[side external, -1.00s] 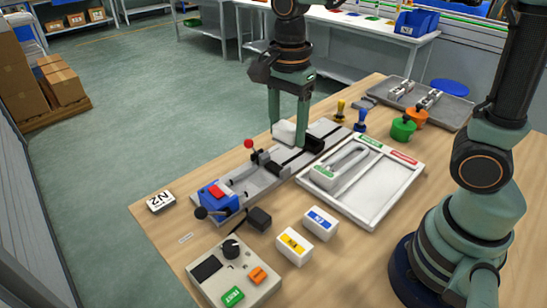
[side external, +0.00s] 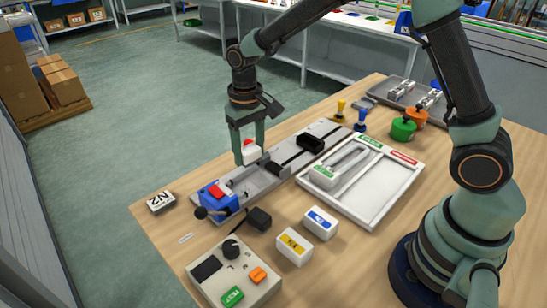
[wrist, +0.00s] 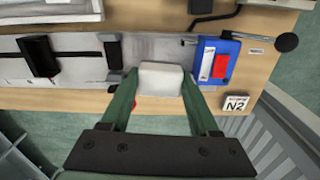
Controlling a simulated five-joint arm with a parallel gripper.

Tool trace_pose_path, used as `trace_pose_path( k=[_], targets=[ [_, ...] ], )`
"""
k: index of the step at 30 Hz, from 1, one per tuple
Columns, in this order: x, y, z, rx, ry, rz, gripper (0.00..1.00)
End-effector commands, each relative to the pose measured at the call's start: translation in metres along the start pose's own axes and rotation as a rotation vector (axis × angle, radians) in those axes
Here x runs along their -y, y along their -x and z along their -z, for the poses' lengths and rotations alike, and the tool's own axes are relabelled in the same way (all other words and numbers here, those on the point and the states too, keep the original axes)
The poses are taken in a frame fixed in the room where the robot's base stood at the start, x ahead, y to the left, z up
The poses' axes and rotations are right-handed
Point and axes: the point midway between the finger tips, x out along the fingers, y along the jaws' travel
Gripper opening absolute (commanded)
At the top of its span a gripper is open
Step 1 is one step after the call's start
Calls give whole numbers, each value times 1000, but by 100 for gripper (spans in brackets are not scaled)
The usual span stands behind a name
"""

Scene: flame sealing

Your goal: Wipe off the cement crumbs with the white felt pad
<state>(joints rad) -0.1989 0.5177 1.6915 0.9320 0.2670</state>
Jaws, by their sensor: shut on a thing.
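My gripper (side external: 248,148) is shut on the white felt pad (side external: 251,156), a small white block. The pad also shows between my two green fingers in the wrist view (wrist: 161,79). It is over or beside the far edge of the long grey fixture (side external: 262,186), between the blue block (side external: 218,200) and the black block (side external: 310,143). I cannot tell whether the pad touches the fixture. A red knob (side external: 248,142) shows behind the fingers, partly hidden. I cannot make out cement crumbs in either view.
A white tray (side external: 372,212) with green and red labels lies right of the fixture. Yellow-label (side external: 294,251) and blue-label (side external: 320,224) boxes and a control box (side external: 235,270) stand in front. An N2 block (side external: 160,202) is near the table's left edge.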

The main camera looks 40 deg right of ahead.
Motion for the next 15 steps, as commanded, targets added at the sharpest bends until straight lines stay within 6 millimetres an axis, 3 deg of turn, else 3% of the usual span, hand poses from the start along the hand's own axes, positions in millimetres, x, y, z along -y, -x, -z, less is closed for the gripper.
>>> trace_pose_path(
  k=[15],
  targets=[
    [0, -32, 3, 3, 70, -1, 6]
  ],
)
